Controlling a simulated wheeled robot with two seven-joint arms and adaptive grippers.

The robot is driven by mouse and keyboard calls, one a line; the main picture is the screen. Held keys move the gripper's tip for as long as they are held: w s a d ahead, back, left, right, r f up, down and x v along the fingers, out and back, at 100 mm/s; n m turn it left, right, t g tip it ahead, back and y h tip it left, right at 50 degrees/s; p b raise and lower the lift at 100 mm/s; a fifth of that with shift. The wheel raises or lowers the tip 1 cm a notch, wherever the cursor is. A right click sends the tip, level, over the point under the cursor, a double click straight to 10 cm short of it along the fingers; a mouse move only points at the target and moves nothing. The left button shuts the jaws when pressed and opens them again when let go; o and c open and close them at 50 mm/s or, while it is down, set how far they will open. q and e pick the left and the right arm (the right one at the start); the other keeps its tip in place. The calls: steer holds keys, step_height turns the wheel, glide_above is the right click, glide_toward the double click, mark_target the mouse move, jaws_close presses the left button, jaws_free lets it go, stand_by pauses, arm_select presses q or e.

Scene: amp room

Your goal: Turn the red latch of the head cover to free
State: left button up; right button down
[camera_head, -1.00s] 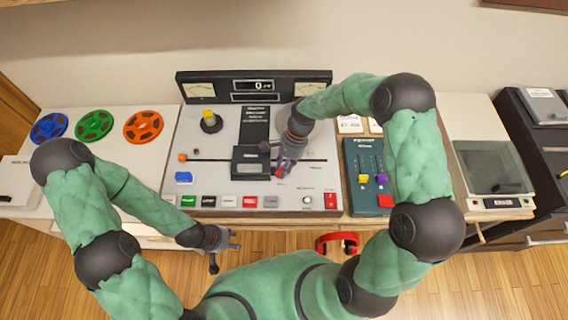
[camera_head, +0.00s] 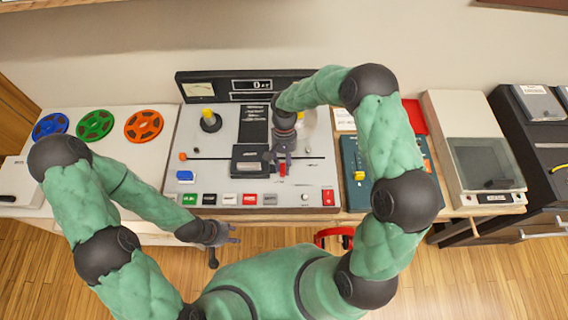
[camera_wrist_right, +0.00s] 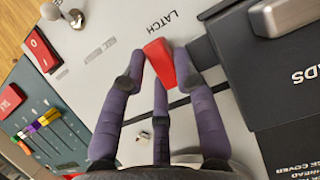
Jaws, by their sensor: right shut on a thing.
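The red latch (camera_wrist_right: 160,62) shows in the right wrist view as a short red bar beside the word LATCH on the pale deck panel. It also shows small in the head view (camera_head: 282,171). The black head cover (camera_head: 246,161) lies just left of it; it shows at the right in the right wrist view (camera_wrist_right: 285,105). My right gripper (camera_head: 281,161) is over the latch, its purple fingers (camera_wrist_right: 160,85) shut on the latch from its sides. My left gripper (camera_head: 224,240) hangs empty in front of the table, fingers spread.
A row of coloured buttons (camera_head: 230,199) runs along the deck's front edge. A slider box (camera_head: 353,160) stands to the right, partly behind my arm. A knob with a yellow top (camera_head: 209,120) stands at the back left. Three coloured reels (camera_head: 95,125) lie left on the table.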

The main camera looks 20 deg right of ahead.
stand_by(0.3)
steer(key=c, duration=1.2)
jaws_free()
steer(key=v, duration=1.2)
steer(key=shift+a+r, duration=0.1)
